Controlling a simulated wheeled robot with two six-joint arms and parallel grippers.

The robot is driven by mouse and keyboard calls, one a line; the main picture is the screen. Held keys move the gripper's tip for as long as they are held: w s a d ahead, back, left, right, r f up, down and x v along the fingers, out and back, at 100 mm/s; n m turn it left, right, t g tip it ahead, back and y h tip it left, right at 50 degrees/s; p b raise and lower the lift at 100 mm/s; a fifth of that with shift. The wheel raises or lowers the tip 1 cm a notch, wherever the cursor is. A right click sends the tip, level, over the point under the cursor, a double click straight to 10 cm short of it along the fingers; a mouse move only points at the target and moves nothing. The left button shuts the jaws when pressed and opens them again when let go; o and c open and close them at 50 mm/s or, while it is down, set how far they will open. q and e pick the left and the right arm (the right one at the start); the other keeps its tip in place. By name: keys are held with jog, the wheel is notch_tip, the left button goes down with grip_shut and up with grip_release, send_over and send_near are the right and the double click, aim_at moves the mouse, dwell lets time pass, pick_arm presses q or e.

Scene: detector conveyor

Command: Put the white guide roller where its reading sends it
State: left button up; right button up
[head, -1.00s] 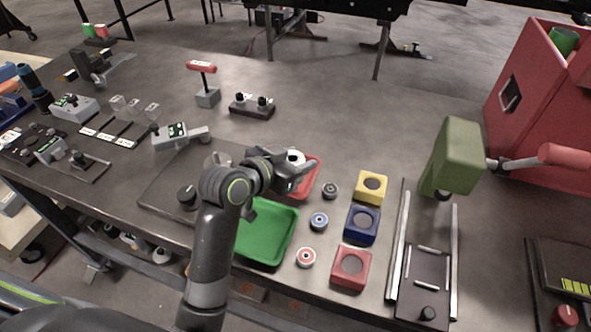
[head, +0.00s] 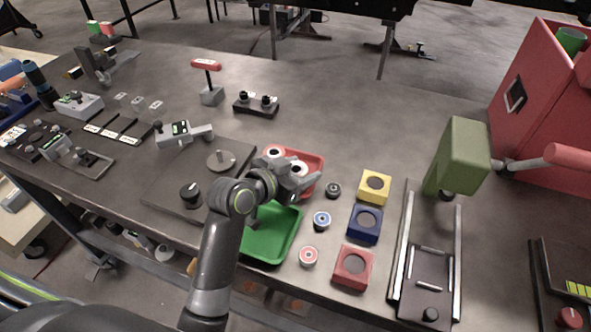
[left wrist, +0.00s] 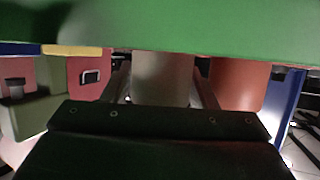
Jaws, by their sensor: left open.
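The white guide roller (head: 298,167) stands in or at the red tray (head: 318,160), partly hidden by my left gripper (head: 303,182). My left gripper is open and low over the red tray. In the left wrist view a pale cylinder (left wrist: 162,78), which seems to be the white roller, stands between the two fingers. A gap to the fingers cannot be judged. My right gripper is not in view.
A green tray (head: 270,245) lies in front of the red tray. Right of them are small round pieces and yellow (head: 362,190), blue (head: 352,232) and red (head: 341,279) boxes. A green machine (head: 462,155) with rails stands farther right. A dark plate with a disc (head: 221,160) lies left.

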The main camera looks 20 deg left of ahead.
pick_arm(q)
jog(key=v, duration=1.2)
jog(key=shift+r, duration=0.2)
